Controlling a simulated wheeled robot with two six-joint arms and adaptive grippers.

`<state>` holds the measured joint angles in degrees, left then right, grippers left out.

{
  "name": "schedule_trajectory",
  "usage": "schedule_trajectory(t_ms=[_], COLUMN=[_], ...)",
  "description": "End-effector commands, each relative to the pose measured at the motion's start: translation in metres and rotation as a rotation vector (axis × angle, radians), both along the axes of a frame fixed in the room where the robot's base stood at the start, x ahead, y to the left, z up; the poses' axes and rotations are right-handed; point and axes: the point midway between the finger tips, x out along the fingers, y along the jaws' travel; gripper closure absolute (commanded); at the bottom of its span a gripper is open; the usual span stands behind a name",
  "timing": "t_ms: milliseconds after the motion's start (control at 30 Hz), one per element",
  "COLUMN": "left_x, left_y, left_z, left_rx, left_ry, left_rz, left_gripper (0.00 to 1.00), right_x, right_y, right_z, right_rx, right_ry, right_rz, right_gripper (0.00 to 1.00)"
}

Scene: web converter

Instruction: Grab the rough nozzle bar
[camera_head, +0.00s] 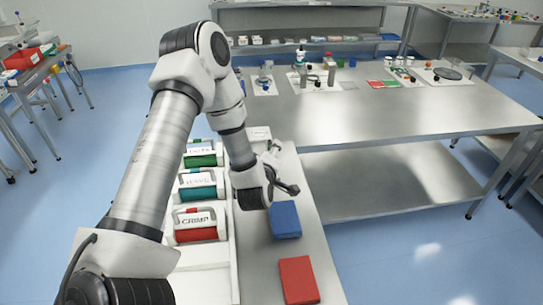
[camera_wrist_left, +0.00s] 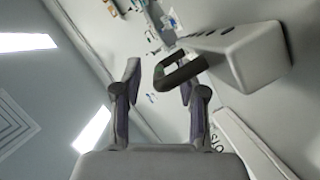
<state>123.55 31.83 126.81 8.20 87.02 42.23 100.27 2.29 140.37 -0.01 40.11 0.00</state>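A white block with a dark loop handle (camera_wrist_left: 180,75) shows close up in the left wrist view. Its label cannot be read, so I cannot tell if it is the rough nozzle bar. In the head view a pale block (camera_head: 259,134) stands at the far end of the row, partly behind my arm. My left gripper (camera_head: 283,168) is beside it, over the narrow metal bench. In the left wrist view its two fingers (camera_wrist_left: 158,84) are spread. The handle overlaps the right finger's tip; whether they touch is unclear. My right gripper is out of view.
Nearer in the row stand a green-based bar (camera_head: 203,160), a teal-based WAVE bar (camera_head: 197,193) and a red CRIMP bar (camera_head: 195,234). A blue block (camera_head: 285,220) and a red block (camera_head: 298,280) lie on the narrow bench. A large metal table (camera_head: 400,115) stands behind.

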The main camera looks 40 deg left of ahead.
Motion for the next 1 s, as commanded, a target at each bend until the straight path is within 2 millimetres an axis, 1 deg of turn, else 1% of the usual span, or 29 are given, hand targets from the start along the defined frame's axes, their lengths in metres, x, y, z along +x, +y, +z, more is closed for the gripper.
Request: schedule_trajectory(t_ms=[33,67,100,467,567,667,767,900,1000], left_x=[0.0,0.0,0.0,0.0,0.0,0.0,0.0,0.001,0.001], left_y=[0.0,0.0,0.0,0.0,0.0,0.0,0.0,0.0,0.0], left_z=[0.0,0.0,0.0,0.001,0.004,0.015,0.035,0.071,0.089], left_rx=[0.0,0.0,0.0,0.0,-0.001,-0.001,-0.002,-0.001,0.0], left_ry=[0.0,0.0,0.0,-0.001,-0.002,-0.004,-0.008,-0.009,-0.007], left_rz=[0.0,0.0,0.0,-0.001,0.001,0.001,0.0,0.002,0.002], left_gripper=[0.76,0.87,1.0,1.0,1.0,1.0,1.0,1.0,1.0], right_x=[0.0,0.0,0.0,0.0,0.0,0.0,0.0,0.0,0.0], right_y=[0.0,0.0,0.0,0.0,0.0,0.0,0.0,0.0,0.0], right_z=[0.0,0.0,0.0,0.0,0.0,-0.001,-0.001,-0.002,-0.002], right_rx=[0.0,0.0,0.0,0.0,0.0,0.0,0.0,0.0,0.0], right_ry=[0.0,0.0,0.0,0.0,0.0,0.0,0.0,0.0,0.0], right_rz=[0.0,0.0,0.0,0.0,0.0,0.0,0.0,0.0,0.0], right_gripper=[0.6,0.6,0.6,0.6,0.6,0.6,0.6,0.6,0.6])
